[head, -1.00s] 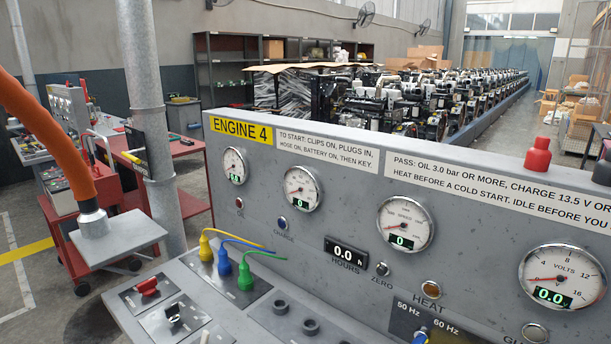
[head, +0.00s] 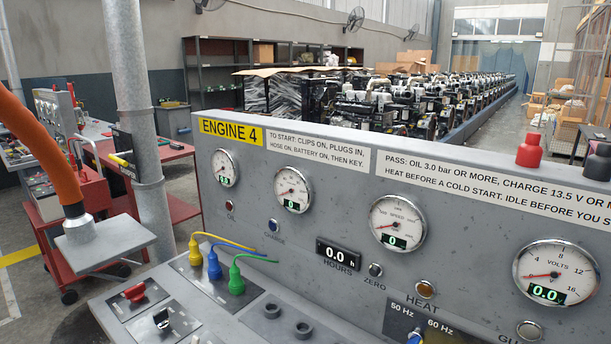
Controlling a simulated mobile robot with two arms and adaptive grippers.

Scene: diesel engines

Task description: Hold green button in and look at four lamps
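No green button shows in the head view. Several round lamps sit on the grey engine panel (head: 330,215): a red oil lamp (head: 229,206), a blue charge lamp (head: 273,225), an amber heat lamp (head: 425,289) and a pale lamp (head: 529,331) at the bottom right, its label partly cut off. I cannot tell that any of them is lit. The gauges read zero and the hours display (head: 338,253) reads 0.0. Neither of my grippers is in view.
Yellow (head: 195,250), blue (head: 214,265) and green (head: 236,279) plugs with cables stand on the desk. A red switch (head: 134,292) and a black switch (head: 161,319) sit at its front left. A grey post (head: 134,100) and red trolley (head: 185,150) stand left. Red and black caps top the panel.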

